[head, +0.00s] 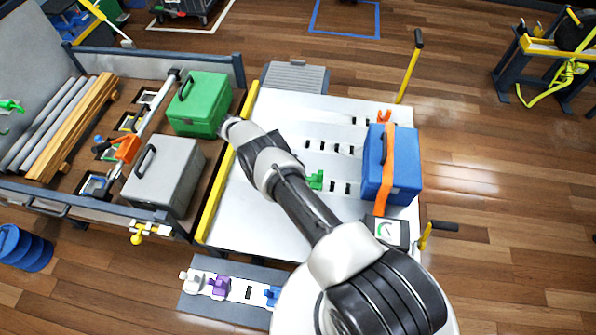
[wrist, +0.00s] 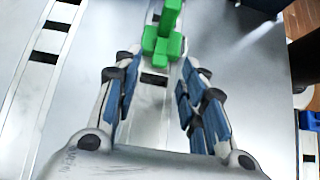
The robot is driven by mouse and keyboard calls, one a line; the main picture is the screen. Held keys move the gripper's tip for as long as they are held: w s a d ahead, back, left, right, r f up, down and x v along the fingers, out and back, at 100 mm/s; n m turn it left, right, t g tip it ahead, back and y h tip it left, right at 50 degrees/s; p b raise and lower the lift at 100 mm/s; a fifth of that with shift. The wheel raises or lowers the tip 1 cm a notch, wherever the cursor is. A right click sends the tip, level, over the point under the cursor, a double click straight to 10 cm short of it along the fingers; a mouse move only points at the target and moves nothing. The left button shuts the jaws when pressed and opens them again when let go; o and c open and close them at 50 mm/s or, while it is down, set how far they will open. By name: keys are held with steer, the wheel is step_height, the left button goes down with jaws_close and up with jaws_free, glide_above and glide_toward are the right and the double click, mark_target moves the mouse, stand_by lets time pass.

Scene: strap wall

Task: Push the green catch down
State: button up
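The green catch (wrist: 162,44) is near the top middle of the wrist view, on a pale slotted strip. It has a blocky base and a raised part reaching the top edge. In the head view the catch (head: 315,180) shows just right of my arm, on the light slotted panel (head: 245,210). My gripper (wrist: 157,75) is open in the wrist view, its two blue-padded fingers apart with nothing between them. The catch lies just past the fingertips, roughly centred on the gap; I cannot tell whether they touch. In the head view my arm hides the gripper.
A blue case (head: 400,160) under an orange strap (head: 388,150) stands on the panel's right side. A green case (head: 198,105) and a grey case (head: 165,170) stand left beyond a yellow edge (head: 213,190). A purple catch (head: 219,286) sits on a lower strip.

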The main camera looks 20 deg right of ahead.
steer(key=shift+v, duration=1.65)
steer(key=shift+r, duration=0.1)
